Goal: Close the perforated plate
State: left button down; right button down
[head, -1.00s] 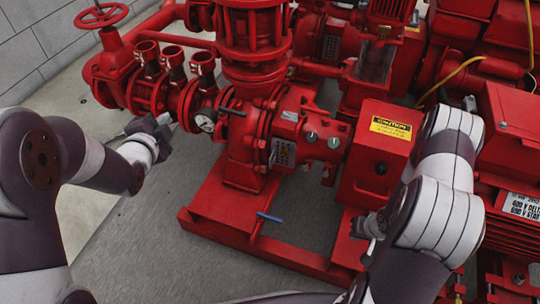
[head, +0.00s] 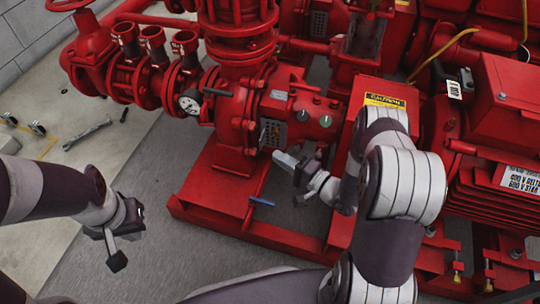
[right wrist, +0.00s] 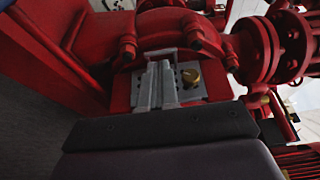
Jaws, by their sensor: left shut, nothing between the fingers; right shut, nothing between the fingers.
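The perforated plate (head: 273,133) is a small grey panel with holes on the red pump's side, in the middle of the head view. How far open it stands is hard to tell. My right gripper (head: 284,160) is just below and right of it, with its fingers together and empty. In the right wrist view the shut fingers (right wrist: 157,85) point at a grey plate surface (right wrist: 186,96) beside a brass knob; whether they touch it is unclear. My left gripper (head: 116,250) is low on the left, away from the pump, shut and empty.
A red box with a caution label (head: 384,101) stands beside my right arm. The red base frame (head: 245,226) carries a blue-handled part (head: 262,201). A pressure gauge (head: 190,102) and valves are at left. A wrench (head: 88,133) lies on the floor. Grey floor at lower left is clear.

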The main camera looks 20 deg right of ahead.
aim_at(261, 145)
jog(key=b+x, duration=0.2)
jog(key=x, duration=0.2)
jog(key=shift+w, duration=0.1)
jog(key=shift+w+a+r+p, duration=0.25)
jog(key=shift+w+p, duration=0.15)
jog(key=shift+p, duration=0.4)
jog(key=shift+w+d+f, duration=0.1)
jog(key=shift+f, duration=0.05)
